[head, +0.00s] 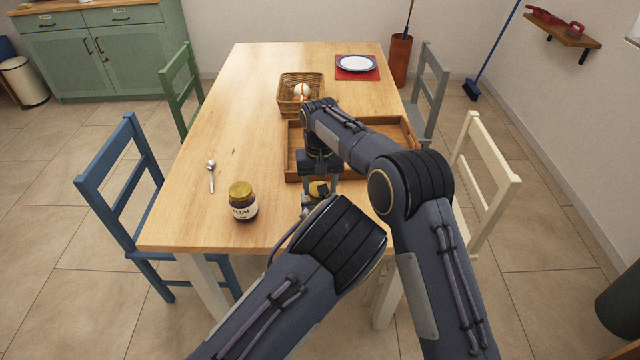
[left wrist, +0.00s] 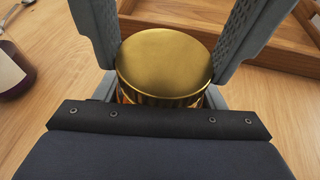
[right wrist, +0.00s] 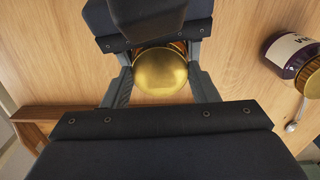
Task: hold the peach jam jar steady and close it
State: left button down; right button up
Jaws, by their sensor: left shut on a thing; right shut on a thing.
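The peach jam jar (left wrist: 123,97) stands near the table's front edge; only slivers of its amber body show and its label is hidden. A gold lid (left wrist: 165,62) sits level on top of it; it also shows in the right wrist view (right wrist: 160,72) and partly in the head view (head: 318,188). My left gripper (left wrist: 160,97) is shut around the jar body below the lid. My right gripper (right wrist: 160,82) comes down from above and is shut on the lid, one finger on each side. I cannot tell how tightly the lid is threaded.
A plum jar (head: 242,203) with a gold lid stands left of my grippers, with a spoon (head: 211,176) behind it. A wooden tray (head: 293,160) lies just beyond, a basket (head: 301,96) with eggs behind that. The table's left side is mostly clear.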

jog(key=o, duration=1.1)
jog(key=shift+c, duration=0.2)
pick_arm(q)
jog(key=shift+f, duration=0.1)
pick_arm(e)
jog(key=shift+r, duration=2.3)
jog(key=shift+c, duration=0.3)
notch_tip(320, 180, up, 4)
jog(key=n, duration=0.3)
jog(key=shift+f, duration=0.25)
jog(key=shift+f, duration=0.1)
jog(key=shift+f, duration=3.95)
